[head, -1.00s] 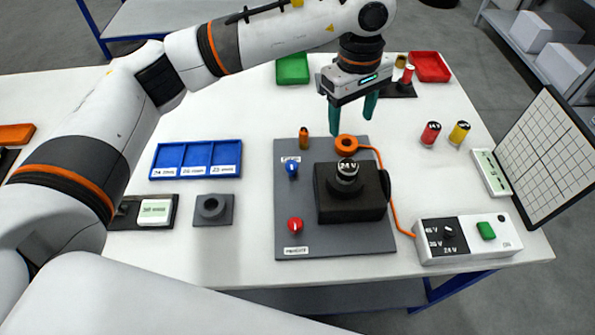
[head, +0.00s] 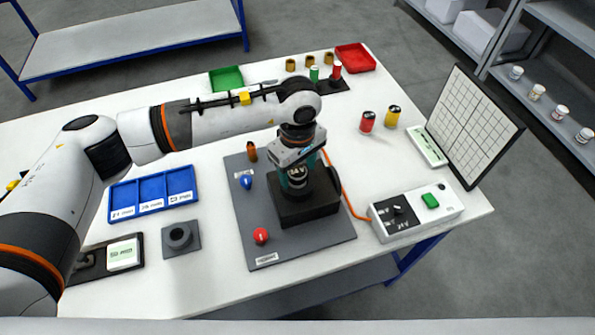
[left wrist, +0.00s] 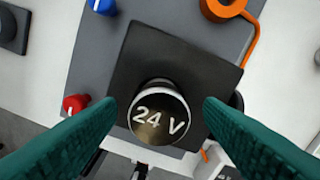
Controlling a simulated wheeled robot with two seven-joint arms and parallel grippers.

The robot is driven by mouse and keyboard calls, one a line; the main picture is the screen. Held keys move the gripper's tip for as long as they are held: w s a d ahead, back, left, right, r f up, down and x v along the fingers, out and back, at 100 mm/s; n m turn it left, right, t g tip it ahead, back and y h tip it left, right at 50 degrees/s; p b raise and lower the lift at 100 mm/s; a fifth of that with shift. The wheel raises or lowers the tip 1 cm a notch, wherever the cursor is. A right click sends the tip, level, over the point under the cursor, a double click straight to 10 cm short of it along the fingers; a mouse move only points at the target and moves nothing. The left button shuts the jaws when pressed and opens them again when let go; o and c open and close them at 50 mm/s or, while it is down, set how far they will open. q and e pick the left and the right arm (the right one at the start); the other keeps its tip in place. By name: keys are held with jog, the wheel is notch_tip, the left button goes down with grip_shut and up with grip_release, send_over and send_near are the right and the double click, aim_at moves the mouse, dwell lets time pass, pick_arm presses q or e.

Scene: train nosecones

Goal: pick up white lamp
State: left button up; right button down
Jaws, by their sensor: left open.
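A round lamp (left wrist: 158,112) marked 24 V stands in a black block (head: 305,210) on a grey board (head: 334,240). In the left wrist view it has a pale silvery rim and a dark, shiny top; I cannot tell whether it is the white lamp. My left gripper (head: 294,178) is open right above it in the head view and partly hides it. In the left wrist view, the green fingers of my left gripper (left wrist: 158,105) lie on either side of the lamp, with gaps showing. My right gripper is not in view.
The board also bears a blue lamp (head: 246,182), a red lamp (head: 261,236) and an orange ring (left wrist: 222,8) with a cable. A control box (head: 415,212) stands to the right. A blue tray (head: 152,190) lies left. Small jars (head: 559,111) sit on the right shelf.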

pick_arm(q)
jog(key=shift+f, duration=0.65)
jog(key=c, duration=1.1)
jog(key=shift+r, duration=0.15)
